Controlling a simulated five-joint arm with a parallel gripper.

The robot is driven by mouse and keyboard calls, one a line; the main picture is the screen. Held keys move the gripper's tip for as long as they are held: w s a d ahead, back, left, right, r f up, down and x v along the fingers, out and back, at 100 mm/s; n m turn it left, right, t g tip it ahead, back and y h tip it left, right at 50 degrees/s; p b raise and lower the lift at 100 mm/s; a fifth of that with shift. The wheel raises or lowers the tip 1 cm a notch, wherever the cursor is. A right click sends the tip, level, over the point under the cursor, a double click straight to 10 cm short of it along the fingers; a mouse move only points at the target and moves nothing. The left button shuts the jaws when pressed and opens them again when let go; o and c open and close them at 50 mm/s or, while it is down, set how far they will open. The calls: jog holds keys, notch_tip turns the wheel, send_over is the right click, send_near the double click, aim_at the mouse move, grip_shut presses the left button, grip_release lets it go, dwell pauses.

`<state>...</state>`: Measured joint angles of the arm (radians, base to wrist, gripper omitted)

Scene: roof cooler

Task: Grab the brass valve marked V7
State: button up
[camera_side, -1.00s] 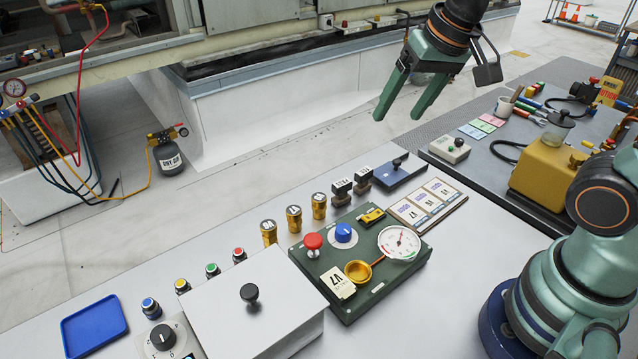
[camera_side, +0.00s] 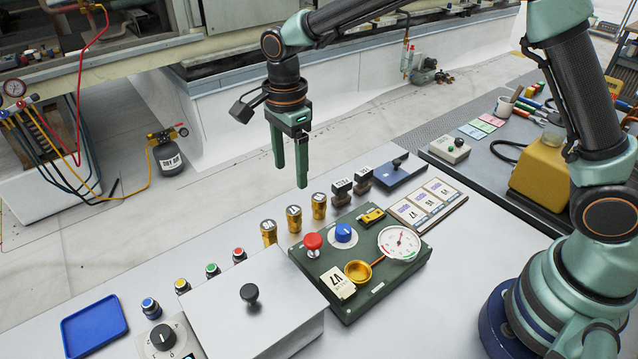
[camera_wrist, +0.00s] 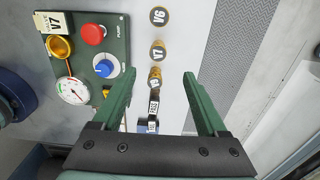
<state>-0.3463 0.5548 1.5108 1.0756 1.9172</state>
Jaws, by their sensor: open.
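Three brass valves stand in a row behind the green panel. My gripper (camera_side: 290,176) is open and empty, pointing down above and behind the row. In the wrist view the fingertips (camera_wrist: 159,74) spread to either side of the third valve's image, with V7 just beyond them.
The green panel (camera_side: 380,290) has a red button, blue knob, gauge and V7 tag (camera_side: 338,283). Two dark labelled pieces (camera_side: 342,190) stand right of the valves, near a blue box (camera_side: 400,173). A white box (camera_side: 240,310) and blue tray (camera_side: 94,326) are at left.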

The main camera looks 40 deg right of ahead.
aim_at(294, 210)
notch_tip(294, 210, down, 12)
jog(key=shift+s+r, duration=0.1)
jog(key=shift+s, duration=0.05)
grip_shut()
dwell(0.5)
